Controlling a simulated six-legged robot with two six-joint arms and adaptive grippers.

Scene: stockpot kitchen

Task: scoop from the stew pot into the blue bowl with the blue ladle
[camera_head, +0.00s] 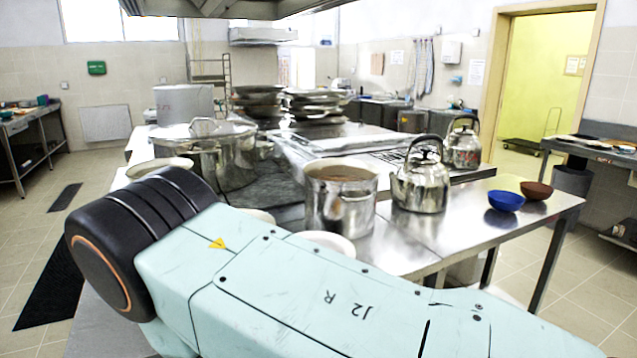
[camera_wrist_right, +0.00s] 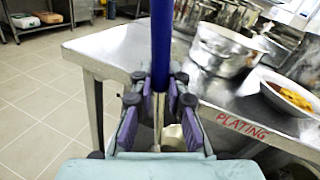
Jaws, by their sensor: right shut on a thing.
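The stew pot (camera_head: 341,195) is an open steel pot with brownish contents, standing on the steel counter in the head view. The blue bowl (camera_head: 505,202) sits at the right end of that counter and looks empty. The ladle's scoop cannot be made out. In the head view my right arm crosses the foreground, and its gripper is out of that view. My left gripper is in neither view.
Two steel kettles (camera_head: 420,186) stand right of the stew pot. A brown bowl (camera_head: 537,190) is beside the blue bowl. A large lidded pot (camera_head: 222,158) stands left. In the wrist view, a white bowl of food (camera_wrist_right: 290,94) sits near the counter edge marked PLATING.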

